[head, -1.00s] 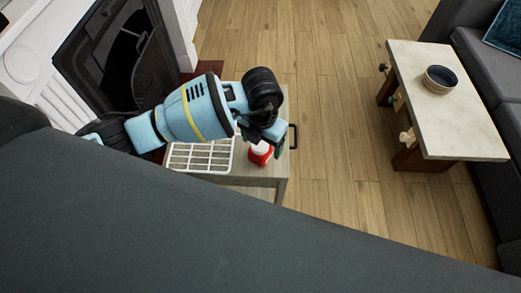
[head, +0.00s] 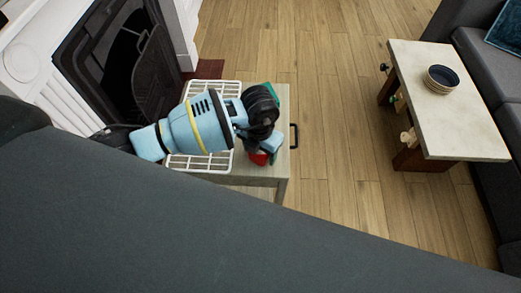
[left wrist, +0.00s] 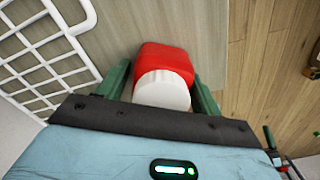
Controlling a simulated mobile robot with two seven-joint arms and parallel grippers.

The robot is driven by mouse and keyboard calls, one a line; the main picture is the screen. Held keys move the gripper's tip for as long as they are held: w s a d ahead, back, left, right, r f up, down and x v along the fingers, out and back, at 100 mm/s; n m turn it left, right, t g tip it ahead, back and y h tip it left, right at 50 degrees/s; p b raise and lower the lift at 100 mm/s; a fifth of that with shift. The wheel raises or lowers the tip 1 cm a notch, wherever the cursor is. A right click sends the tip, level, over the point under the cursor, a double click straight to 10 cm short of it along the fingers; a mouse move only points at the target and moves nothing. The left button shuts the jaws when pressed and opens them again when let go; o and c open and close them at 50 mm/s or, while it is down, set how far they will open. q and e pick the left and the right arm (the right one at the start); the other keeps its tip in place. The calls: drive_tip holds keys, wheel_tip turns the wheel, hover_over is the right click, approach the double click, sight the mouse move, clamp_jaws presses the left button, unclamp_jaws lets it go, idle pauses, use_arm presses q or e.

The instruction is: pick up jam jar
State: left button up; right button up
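The jam jar is a red jar with a white lid, upright on the small side table (head: 262,182). In the left wrist view the jar (left wrist: 165,62) sits between the two green fingers of my left gripper (left wrist: 162,78), its lid towards the palm. The fingers stand apart, one close on each side; whether they touch the jar is hard to tell. In the head view my left gripper (head: 266,150) is over the jar (head: 258,159), which is mostly hidden, with only some red showing. My right gripper is not in view.
A white wire rack (head: 204,163) lies on the table, left of the jar. A dark sofa back (head: 150,220) fills the foreground. A marble-topped table (head: 440,130) with stacked bowls (head: 441,78) stands right. Floor between is clear.

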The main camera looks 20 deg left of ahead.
use_arm(q)
drive_tip(key=c, duration=0.9)
drive_tip(key=shift+o, duration=0.2)
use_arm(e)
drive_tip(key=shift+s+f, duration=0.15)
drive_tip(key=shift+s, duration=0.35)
use_arm(q)
drive_tip(key=shift+r, duration=0.15)
